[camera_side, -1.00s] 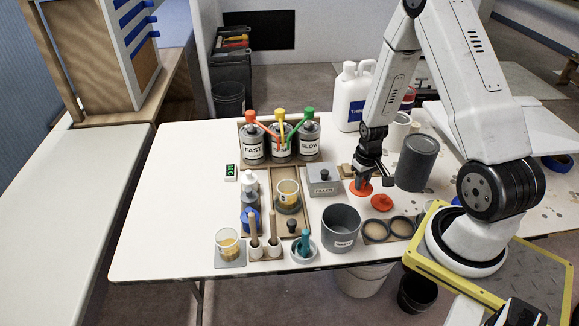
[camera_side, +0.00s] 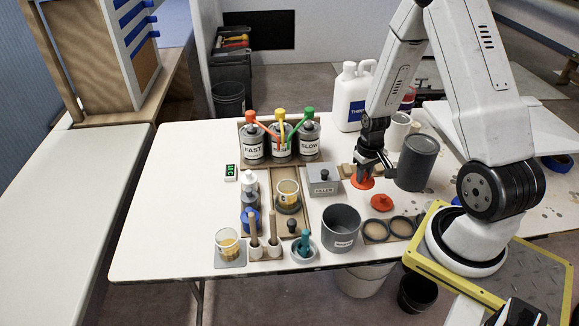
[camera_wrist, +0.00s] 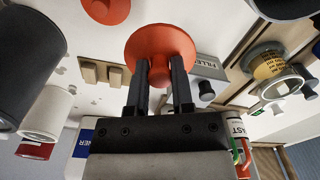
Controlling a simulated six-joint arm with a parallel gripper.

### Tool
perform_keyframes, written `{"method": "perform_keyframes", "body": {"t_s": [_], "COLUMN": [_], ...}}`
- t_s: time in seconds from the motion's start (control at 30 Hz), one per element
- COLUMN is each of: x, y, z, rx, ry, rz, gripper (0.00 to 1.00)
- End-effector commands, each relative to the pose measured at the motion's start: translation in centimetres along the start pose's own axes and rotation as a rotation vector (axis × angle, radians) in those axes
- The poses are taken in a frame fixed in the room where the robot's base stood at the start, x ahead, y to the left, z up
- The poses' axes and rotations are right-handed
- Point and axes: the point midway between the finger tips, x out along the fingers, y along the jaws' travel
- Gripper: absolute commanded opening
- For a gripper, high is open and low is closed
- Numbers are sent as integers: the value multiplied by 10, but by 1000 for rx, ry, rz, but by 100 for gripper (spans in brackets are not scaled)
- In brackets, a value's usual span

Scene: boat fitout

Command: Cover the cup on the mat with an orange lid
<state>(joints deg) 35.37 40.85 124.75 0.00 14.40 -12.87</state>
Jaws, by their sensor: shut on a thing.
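My gripper (camera_side: 365,170) is shut on an orange lid (camera_side: 362,182), held by its knob just above the table; in the wrist view the lid (camera_wrist: 160,45) sits between the fingertips (camera_wrist: 160,72). A second orange lid (camera_side: 382,202) lies on the table nearby and also shows in the wrist view (camera_wrist: 106,8). A cup with amber contents (camera_side: 228,243) stands on a grey mat (camera_side: 232,262) at the table's front left, uncovered. My gripper is well to the right of and behind this cup.
Another amber cup (camera_side: 288,192) stands in the wooden tray (camera_side: 273,228). Between gripper and mat are a filler box (camera_side: 322,182), a grey waste bucket (camera_side: 341,230), stirring sticks (camera_side: 253,228) and a small dish (camera_side: 303,252). A dark grey can (camera_side: 417,163) is close right of my gripper.

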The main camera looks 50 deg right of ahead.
Motion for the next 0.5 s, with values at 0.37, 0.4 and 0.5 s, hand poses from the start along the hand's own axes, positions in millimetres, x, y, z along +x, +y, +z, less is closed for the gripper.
{"method": "perform_keyframes", "body": {"t_s": [0.37,0.4,0.5], "x": [-20,-26,-37], "y": [0,0,0], "z": [-1,-1,-1], "rx": [0,0,0], "ry": [2,4,4], "rz": [1,1,1], "gripper": [0,0,0]}}
